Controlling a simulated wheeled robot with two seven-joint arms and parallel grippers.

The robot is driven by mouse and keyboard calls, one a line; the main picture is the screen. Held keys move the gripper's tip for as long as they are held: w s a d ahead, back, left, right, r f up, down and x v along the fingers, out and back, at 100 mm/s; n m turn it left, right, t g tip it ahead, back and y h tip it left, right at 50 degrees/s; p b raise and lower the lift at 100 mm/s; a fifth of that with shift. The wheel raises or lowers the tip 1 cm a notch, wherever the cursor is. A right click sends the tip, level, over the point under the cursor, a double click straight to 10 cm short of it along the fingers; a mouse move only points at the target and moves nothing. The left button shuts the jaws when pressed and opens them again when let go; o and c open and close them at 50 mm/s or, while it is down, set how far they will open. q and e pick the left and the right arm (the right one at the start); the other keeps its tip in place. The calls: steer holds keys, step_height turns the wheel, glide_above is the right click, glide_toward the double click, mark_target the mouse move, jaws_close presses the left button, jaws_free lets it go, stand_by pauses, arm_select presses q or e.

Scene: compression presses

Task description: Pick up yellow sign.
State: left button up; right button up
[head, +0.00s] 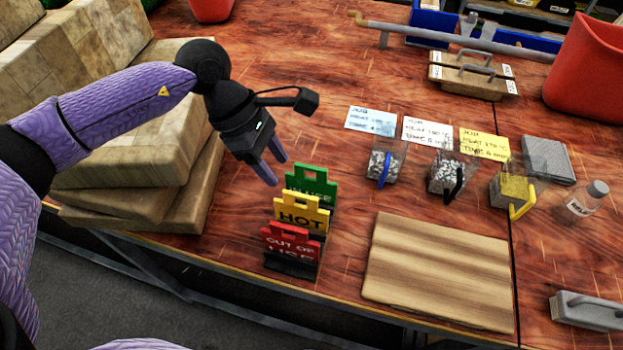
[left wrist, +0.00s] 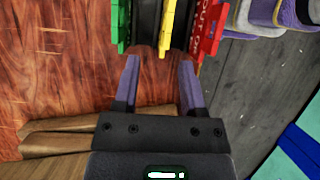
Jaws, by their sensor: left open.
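The yellow sign (head: 300,213), marked HOT, stands upright in a dark holder (head: 291,267) near the table's front edge. It stands between a green IN USE sign (head: 309,183) behind it and a red OUT OF USE sign (head: 290,243) in front. My left gripper (head: 275,171) is open and empty, above and left of the signs in the head view. In the left wrist view the yellow sign (left wrist: 167,28) shows edge-on beyond the fingertips (left wrist: 158,58), roughly between them. The green (left wrist: 121,25) and red (left wrist: 209,28) signs flank it there. My right gripper is not seen.
Stacked tan blocks (head: 150,150) stand at the left, close to my arm. A wooden board (head: 440,270) lies right of the signs. Small clear bins with scoops (head: 450,175) and note cards (head: 427,131) sit further back. Bare table lies behind the signs.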

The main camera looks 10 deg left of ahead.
mark_target(294, 204)
arm_select(q)
steer(key=x, duration=0.3)
steer(key=b+x, duration=0.1)
steer(key=x, duration=0.2)
steer(key=a+x, duration=0.1)
steer(key=x, duration=0.2)
steer(key=shift+s+d+f+b, duration=0.15)
steer(key=shift+s+f+b, duration=0.25)
steer(key=shift+f, duration=0.05)
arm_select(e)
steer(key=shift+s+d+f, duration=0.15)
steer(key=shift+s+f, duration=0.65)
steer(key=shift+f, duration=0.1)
arm_select(q)
steer(key=shift+r, duration=0.1)
jaws_close()
